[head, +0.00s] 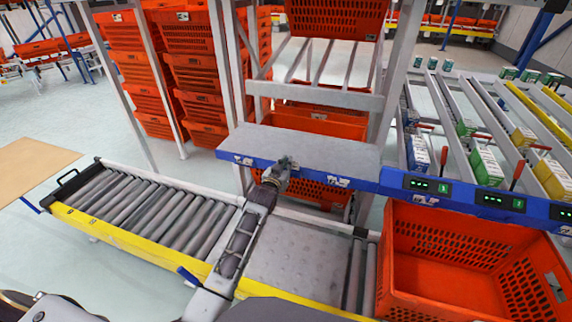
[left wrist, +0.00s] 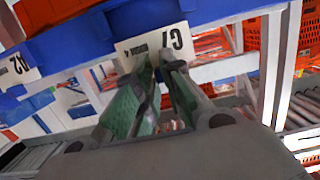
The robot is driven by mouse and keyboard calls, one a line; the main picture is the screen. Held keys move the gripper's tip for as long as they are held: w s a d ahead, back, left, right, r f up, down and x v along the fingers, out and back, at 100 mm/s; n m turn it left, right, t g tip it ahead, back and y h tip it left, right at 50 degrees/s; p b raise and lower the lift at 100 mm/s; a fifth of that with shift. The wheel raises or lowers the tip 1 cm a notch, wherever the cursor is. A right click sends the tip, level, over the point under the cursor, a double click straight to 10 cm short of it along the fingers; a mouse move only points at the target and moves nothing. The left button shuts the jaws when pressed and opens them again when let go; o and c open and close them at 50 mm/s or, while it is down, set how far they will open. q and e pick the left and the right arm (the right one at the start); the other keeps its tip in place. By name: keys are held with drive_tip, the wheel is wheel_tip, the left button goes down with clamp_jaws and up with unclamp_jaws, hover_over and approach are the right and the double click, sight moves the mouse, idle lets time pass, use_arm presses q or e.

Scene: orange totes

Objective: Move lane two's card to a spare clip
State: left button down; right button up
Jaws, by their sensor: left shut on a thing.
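My left gripper (head: 285,163) is at the blue front rail (head: 310,176) of the grey shelf in the head view. In the left wrist view its fingers (left wrist: 160,56) are shut on the lower edge of a white card (left wrist: 165,38) with dark print. This card lies against the blue rail; whether a clip holds it I cannot tell. Another white card (left wrist: 18,68) hangs at the left of that view. In the head view white cards show on the rail left of the gripper (head: 243,160) and right of it (head: 338,182). My right gripper is not in view.
An empty orange tote (head: 455,285) stands at the right, below sloping lanes of small boxes (head: 485,165) with green-lit displays (head: 428,185). A roller conveyor (head: 150,205) runs at the left. Stacked orange totes (head: 185,75) and grey posts stand behind the shelf.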

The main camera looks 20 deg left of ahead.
use_arm(q)
drive_tip(key=shift+p, duration=0.45)
idle(0.9)
drive_tip(key=shift+f+b, duration=0.45)
drive_tip(key=shift+f, duration=1.1)
idle(1.0)
drive_tip(key=c, duration=1.5)
unclamp_jaws()
drive_tip(key=shift+o, duration=0.2)
drive_tip(key=shift+s, duration=0.2)
drive_tip(key=s+r, duration=0.1)
drive_tip(key=s, duration=1)
drive_tip(key=shift+s+a+r, duration=0.2)
drive_tip(key=shift+s+r, duration=0.05)
drive_tip(key=shift+r, duration=0.1)
